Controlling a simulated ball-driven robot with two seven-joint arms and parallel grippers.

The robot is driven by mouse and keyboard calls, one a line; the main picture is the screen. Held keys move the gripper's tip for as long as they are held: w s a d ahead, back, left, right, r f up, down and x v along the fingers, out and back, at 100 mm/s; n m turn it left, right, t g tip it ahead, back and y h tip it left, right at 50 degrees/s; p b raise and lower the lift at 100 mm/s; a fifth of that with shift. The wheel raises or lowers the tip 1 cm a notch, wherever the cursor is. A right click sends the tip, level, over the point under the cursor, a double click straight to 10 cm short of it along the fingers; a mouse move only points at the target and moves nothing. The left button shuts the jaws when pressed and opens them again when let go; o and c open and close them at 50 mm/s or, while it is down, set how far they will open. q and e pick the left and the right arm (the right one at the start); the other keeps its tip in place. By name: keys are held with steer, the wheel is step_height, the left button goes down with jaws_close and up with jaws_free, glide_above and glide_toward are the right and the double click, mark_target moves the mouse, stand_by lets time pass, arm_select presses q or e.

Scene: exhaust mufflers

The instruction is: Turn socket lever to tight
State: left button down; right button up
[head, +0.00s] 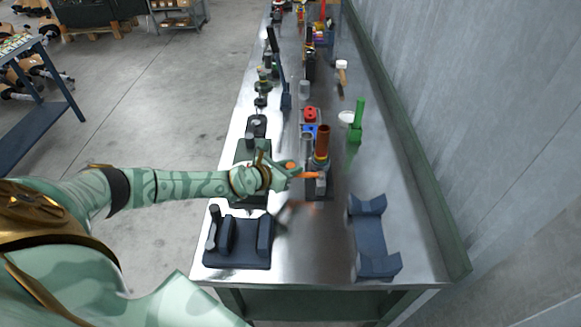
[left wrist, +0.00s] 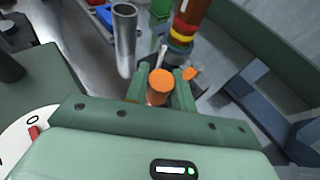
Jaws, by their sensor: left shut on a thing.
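The socket lever's orange handle (head: 309,175) sticks out over the workbench, low in front of a red-brown cylinder with yellow and blue rings (head: 323,142). My left gripper (head: 293,171) reaches in from the left and is shut on the orange handle. In the left wrist view the handle's round orange end (left wrist: 159,82) sits between the two green fingers (left wrist: 161,93). A thin pale rod shows just beyond it. The gripper hides part of the lever, and I cannot read its tight mark. My right gripper is not in view.
A grey metal tube (left wrist: 124,38) stands close by in the left wrist view. A dark blue cradle (head: 374,238) lies at the right front, and a dark fixture (head: 238,256) at the left front. Bare bench lies between them. Tools and parts crowd the far bench.

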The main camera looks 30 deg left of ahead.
arm_select(q)
steer(key=shift+s+d+r+p, duration=0.1)
steer(key=shift+p, duration=0.3)
steer(key=s+d+n+y+p, duration=0.1)
steer(key=n+y+p, duration=0.1)
steer(key=y+p, duration=0.1)
steer(key=s+d+n+y+p, duration=0.1)
steer(key=d+n+y+p, duration=0.1)
steer(key=n+y+p, duration=0.1)
steer(key=s+d+n+g+y+p, duration=0.1)
steer(key=n+y+p, duration=0.1)
steer(key=p, duration=0.1)
steer(key=shift+s+d+n+y, duration=0.35)
steer(key=shift+d+n+y, duration=0.05)
steer(key=shift+s+d+f+n+g+y+b, duration=0.1)
steer(key=shift+d+f+n+g+y+b, duration=0.1)
steer(key=shift+d+n+y, duration=0.2)
steer(key=shift+s+d+f+n+g+y+b, duration=0.15)
steer(key=shift+d+n+g+y, duration=0.1)
steer(key=shift+n+y, duration=0.2)
steer(key=d+n+g+y+b, duration=0.2)
steer(key=n, duration=0.1)
steer(key=shift+d+y, duration=0.1)
steer(key=shift+y, duration=0.25)
steer(key=shift+w+d+r+n+g+y+b, duration=0.2)
steer(key=shift+d+n+g+y+b, duration=0.35)
steer(key=shift+n+g+b, duration=0.3)
steer(key=shift+r, duration=0.1)
